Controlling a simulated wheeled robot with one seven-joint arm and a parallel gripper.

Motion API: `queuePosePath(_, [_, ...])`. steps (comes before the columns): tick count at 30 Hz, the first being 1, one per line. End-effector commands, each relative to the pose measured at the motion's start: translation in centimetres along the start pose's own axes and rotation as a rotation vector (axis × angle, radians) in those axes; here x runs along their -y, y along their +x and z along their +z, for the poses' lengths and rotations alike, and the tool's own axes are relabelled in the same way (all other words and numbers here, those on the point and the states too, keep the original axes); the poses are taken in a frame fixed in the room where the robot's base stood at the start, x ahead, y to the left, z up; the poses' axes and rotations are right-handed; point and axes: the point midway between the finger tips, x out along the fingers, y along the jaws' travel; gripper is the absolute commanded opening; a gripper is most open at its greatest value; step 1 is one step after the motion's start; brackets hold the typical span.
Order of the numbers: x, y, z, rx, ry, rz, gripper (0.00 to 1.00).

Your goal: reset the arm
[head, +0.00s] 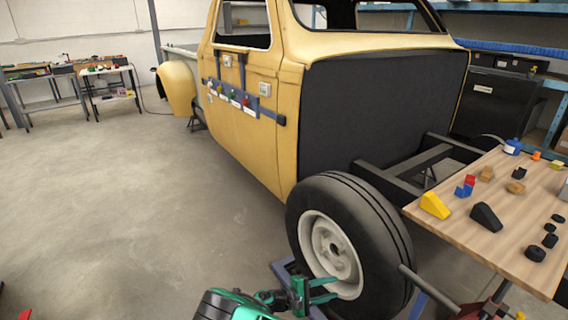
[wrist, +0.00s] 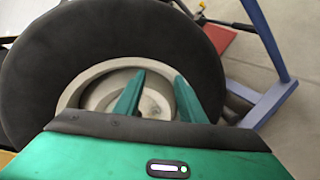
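My gripper (head: 322,291) is green and sits low in the head view, in front of the truck's wheel (head: 348,240). Its two fingers are apart, with nothing between them. In the wrist view my gripper (wrist: 158,92) points at the pale rim of the wheel (wrist: 40,70), with its fingers spread over the hub. I cannot tell whether the fingertips touch the wheel. Part of my green and black arm shows at the bottom of the head view.
A yellow truck cab (head: 255,90) stands behind the wheel. A wooden table (head: 480,235) with blocks and black pieces is at the right. A blue stand (wrist: 262,105) is close beside the wheel. Workbenches (head: 105,85) stand far left.

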Motion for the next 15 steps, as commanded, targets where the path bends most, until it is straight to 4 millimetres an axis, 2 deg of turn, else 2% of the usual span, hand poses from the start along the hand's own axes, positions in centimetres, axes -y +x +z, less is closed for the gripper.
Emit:
queuePosePath(1, [-0.9,0.3,0.5,0.009,0.017,-0.045,0.37])
queuePosePath(15, [-7.6,2.3,6.6,0.043,0.173,-0.468,0.37])
